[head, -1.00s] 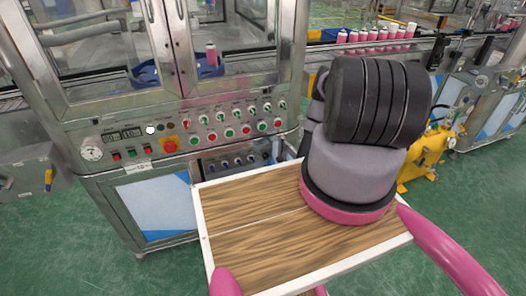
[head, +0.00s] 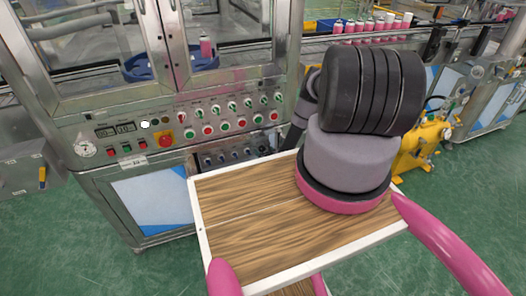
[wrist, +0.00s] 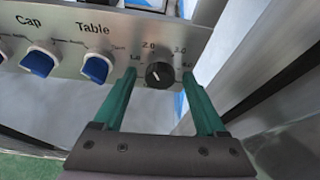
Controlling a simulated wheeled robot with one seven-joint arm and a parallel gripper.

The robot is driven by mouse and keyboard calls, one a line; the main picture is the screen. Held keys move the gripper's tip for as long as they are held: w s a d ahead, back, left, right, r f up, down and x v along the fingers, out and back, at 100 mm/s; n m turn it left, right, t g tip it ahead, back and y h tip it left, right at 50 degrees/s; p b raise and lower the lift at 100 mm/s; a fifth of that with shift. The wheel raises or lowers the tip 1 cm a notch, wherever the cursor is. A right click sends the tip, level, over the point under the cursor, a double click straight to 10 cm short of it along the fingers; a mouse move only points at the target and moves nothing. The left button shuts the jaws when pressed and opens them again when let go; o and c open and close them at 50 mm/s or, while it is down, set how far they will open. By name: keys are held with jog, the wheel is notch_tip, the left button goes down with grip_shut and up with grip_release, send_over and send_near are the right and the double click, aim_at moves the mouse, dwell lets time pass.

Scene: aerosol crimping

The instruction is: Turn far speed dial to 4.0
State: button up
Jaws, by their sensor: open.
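The round black speed dial (wrist: 159,74) is at the right end of a metal panel in the wrist view. Printed marks from 1.0 to 4.0 arc around it. A short pale pointer mark on its face seems to lean up and left, away from the 4.0 mark at the right. My gripper (wrist: 157,76) is open, with one green finger at the left of the dial and one at the right. I cannot tell whether either finger touches it. In the head view the gripper is hidden by my arm; the lower knob panel (head: 228,158) shows left of it.
Blue knobs labelled Cap (wrist: 40,62) and Table (wrist: 97,67) sit left of the dial. A grey metal post (wrist: 270,70) stands close at the right. In the head view, the upper panel carries an emergency stop (head: 165,138) and several buttons. A yellow machine (head: 418,150) stands right.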

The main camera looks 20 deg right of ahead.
jog(key=shift+c, duration=0.3)
grip_shut()
jog(key=shift+m+y, duration=0.3)
jog(key=shift+m, duration=0.3)
jog(key=shift+o, duration=0.3)
grip_release()
jog(key=shift+s, duration=0.1)
jog(key=v, duration=1)
jog(key=shift+s+r, duration=0.25)
jog(key=shift+s, duration=0.05)
